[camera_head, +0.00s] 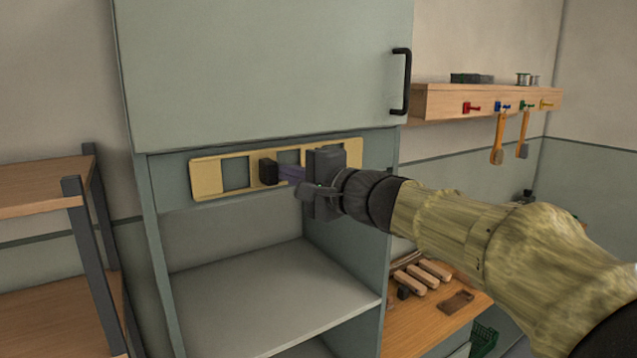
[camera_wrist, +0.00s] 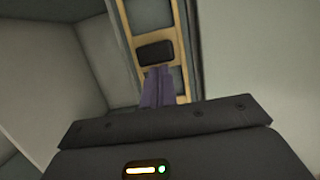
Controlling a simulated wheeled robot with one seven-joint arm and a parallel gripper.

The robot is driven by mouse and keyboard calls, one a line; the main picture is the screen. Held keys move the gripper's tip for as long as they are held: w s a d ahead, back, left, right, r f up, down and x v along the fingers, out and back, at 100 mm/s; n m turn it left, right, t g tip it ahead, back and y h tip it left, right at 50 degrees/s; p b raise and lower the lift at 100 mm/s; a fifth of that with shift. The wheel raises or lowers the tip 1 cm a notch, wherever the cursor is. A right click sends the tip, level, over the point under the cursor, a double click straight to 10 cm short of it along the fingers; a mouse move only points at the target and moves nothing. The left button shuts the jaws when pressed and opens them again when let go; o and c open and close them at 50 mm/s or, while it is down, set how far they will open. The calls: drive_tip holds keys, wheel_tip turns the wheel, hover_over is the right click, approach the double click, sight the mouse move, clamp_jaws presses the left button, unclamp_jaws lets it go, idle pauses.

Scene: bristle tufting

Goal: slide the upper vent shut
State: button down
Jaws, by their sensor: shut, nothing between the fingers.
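The upper vent is a yellow slotted plate (camera_head: 207,180) on the grey panel below the closed cabinet door. Its grey-green openings show between the yellow bars. A black block-shaped knob (camera_head: 268,172) stands out from the plate, left of my gripper. My gripper (camera_head: 284,174) has its purple fingers shut and empty, with the tips close to the right side of the knob. I cannot tell whether they touch it. In the wrist view the knob (camera_wrist: 155,51) sits just beyond the fingertips (camera_wrist: 157,72), on the yellow plate (camera_wrist: 132,15). My gripper body hides the plate's right part in the head view.
The cabinet door (camera_head: 265,70) with a black handle (camera_head: 402,82) is above the vent. An open shelf (camera_head: 270,295) lies below. A wooden rack with hooks (camera_head: 470,103) and brushes is at right. A bench with wooden blocks (camera_head: 422,276) stands behind my arm.

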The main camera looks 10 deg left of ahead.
drive_tip(key=shift+s, duration=0.1)
idle(0.3)
drive_tip(key=s+d+b, duration=0.2)
drive_tip(key=d+b, duration=0.3)
drive_tip(key=d, duration=0.6)
drive_tip(key=shift+s+d, duration=0.15)
drive_tip(key=shift+s, duration=0.25)
drive_tip(key=shift+w+f, duration=0.1)
